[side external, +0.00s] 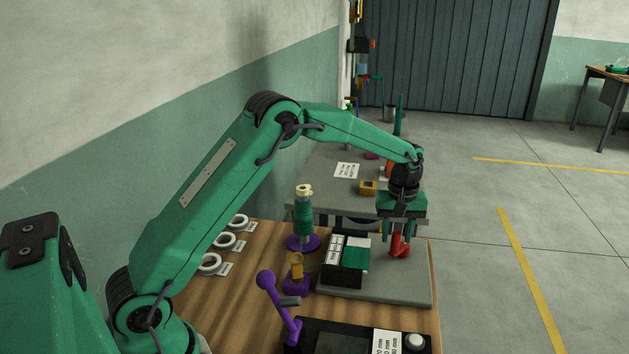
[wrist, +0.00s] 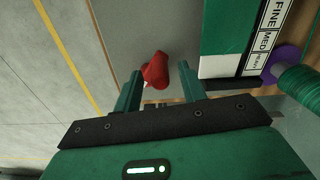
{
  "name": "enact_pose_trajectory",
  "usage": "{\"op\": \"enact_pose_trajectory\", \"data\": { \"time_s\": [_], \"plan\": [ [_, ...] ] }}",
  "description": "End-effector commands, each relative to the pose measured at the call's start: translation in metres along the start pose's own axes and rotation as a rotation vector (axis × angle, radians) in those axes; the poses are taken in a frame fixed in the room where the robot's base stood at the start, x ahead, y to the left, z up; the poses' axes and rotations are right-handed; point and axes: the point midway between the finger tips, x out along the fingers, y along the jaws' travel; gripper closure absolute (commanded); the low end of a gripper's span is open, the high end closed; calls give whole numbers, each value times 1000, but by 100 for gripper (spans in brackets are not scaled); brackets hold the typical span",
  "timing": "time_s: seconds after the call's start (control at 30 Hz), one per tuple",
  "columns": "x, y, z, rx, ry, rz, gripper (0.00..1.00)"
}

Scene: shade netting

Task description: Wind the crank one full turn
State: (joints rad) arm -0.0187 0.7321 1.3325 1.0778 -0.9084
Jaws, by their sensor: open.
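The red part (side external: 399,245), which looks like the crank, stands on a grey baseplate (side external: 385,290) beside a black, green and white box (side external: 346,260). My gripper (side external: 401,236) points down directly over it, with its green fingers around the red part's top. The crank's lower end is partly hidden.
A purple lever (side external: 274,300) with a ball end stands at the front, by a black box. A spool of green thread (side external: 303,217) on a purple base and a small yellow part (side external: 296,266) stand left of the labelled box. Several white rings (side external: 227,241) lie along the wall.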

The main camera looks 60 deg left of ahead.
Motion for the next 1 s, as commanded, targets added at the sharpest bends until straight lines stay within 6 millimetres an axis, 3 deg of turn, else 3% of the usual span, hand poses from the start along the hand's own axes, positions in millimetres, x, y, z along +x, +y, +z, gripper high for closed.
{"op": "enact_pose_trajectory", "data": {
  "time_s": [0.23, 0.6, 0.63, 0.83, 1.0],
  "plan": [
    [23, 0, 0, 0, 0, 0, 59],
    [28, 0, 0, 0, 0, 1, 59],
    [28, 0, 0, 0, 0, 1, 61],
    [28, 0, 0, 0, 0, 0, 100],
    [28, 0, 0, 2, 0, 0, 100]
  ]
}}
